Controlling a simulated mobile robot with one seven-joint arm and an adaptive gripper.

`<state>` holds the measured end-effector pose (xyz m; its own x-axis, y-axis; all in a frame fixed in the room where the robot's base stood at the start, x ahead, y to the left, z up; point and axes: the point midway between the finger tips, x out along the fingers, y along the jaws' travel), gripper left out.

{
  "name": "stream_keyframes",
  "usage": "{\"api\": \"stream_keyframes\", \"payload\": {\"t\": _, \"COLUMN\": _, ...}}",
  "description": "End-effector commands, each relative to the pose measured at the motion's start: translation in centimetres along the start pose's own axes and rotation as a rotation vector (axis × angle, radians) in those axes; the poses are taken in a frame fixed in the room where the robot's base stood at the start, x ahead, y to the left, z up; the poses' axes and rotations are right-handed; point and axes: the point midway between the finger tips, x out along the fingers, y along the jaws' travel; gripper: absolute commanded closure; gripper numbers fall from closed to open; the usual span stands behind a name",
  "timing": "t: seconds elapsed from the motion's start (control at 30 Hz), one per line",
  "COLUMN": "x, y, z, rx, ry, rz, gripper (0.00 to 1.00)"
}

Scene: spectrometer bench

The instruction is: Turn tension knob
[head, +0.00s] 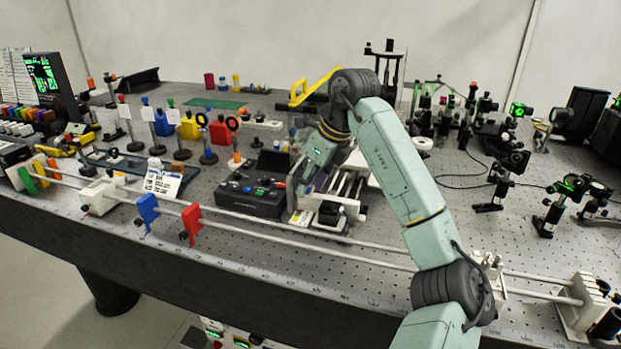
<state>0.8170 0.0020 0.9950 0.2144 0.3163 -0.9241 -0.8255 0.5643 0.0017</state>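My arm reaches over the optical bench (300,268) from the lower right. Its end bends down to my gripper (303,188), which is small and partly merged with the equipment around it. It is close to the right side of a black control box (250,192) with small colored controls. It is also at the left end of a white-and-metal rail device (335,208). I cannot make out which part is the tension knob; my wrist may cover it. I cannot tell whether the fingers are open, shut or touching anything.
Two long metal rods (260,228) run along the front edge, carrying a blue plate (148,210) and a red plate (191,222). A yellow handle (313,88) is behind my wrist. Optical mounts (508,160) and cables crowd the right. Some bare bench lies right of my arm.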

Motion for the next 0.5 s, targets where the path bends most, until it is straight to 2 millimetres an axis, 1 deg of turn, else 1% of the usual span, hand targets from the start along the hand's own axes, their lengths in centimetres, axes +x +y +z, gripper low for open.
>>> {"api": "stream_keyframes", "payload": {"t": 0.23, "x": 0.12, "y": 0.01, "z": 0.01, "rx": -0.001, "ry": 0.000, "rz": 0.000, "gripper": 0.63}}
{"api": "stream_keyframes", "payload": {"t": 0.5, "x": 0.09, "y": 0.00, "z": 0.00, "rx": 0.000, "ry": 0.000, "rz": 0.000, "gripper": 0.80}}
